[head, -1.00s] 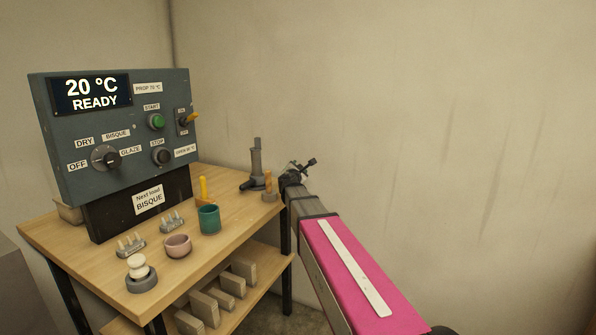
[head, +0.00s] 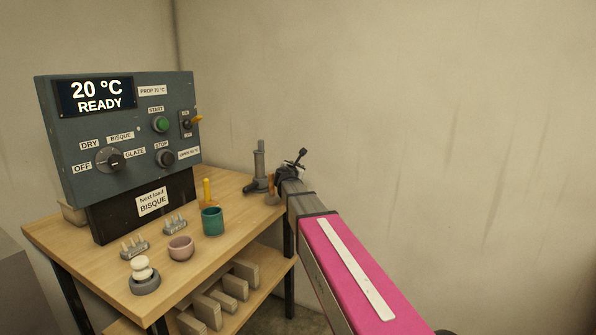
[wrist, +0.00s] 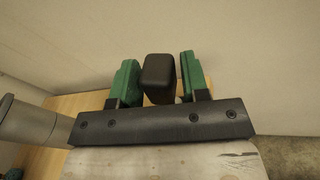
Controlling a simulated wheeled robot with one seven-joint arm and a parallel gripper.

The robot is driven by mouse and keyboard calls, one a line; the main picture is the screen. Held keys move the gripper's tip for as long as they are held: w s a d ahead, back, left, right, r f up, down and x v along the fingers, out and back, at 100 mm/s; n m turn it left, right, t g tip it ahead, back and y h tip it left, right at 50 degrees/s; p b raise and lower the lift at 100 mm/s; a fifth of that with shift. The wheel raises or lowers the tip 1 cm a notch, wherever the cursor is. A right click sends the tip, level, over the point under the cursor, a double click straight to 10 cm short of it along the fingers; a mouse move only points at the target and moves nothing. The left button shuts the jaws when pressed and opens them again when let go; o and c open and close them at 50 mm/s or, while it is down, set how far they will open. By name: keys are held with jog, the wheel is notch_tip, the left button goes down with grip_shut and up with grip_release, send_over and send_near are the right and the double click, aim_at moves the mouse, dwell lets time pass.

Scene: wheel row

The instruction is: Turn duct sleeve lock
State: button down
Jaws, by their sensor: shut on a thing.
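The duct sleeve (head: 259,160) is a grey upright tube with a dark collar at its foot, at the back right corner of the bench. In the wrist view a large grey tube (wrist: 32,122) shows at the left edge. My gripper (wrist: 158,78) has green finger pads and is shut on a dark rounded block (wrist: 158,76), which looks like the lock handle. What the block joins on to is hidden. In the head view my gripper is at the bench's back right corner, just right of the tube, its fingertips largely hidden.
The wooden bench (head: 105,268) holds a control panel (head: 60,140) reading 20 °C READY, a teal cup (head: 212,222), a pink bowl (head: 180,248) and small stands. A wooden-handled item (head: 270,186) is beside my gripper. Bare wall lies behind and right.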

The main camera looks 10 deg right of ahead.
jog(key=shift+a, duration=0.1)
jog(key=c, duration=0.6)
grip_release()
jog(key=shift+r, duration=0.5)
jog(key=r, duration=0.3)
jog(key=shift+s+a+r, duration=0.2)
jog(key=shift+a+r, duration=0.15)
jog(key=s+a+r, duration=0.2)
jog(key=a, duration=0.1)
jog(key=s+a+r, duration=0.2)
jog(key=a, duration=0.1)
jog(key=s+a+r, duration=0.1)
jog(key=a+r, duration=0.1)
jog(key=a, duration=0.1)
jog(key=shift+s+r, duration=0.2)
jog(key=shift+s, duration=0.2)
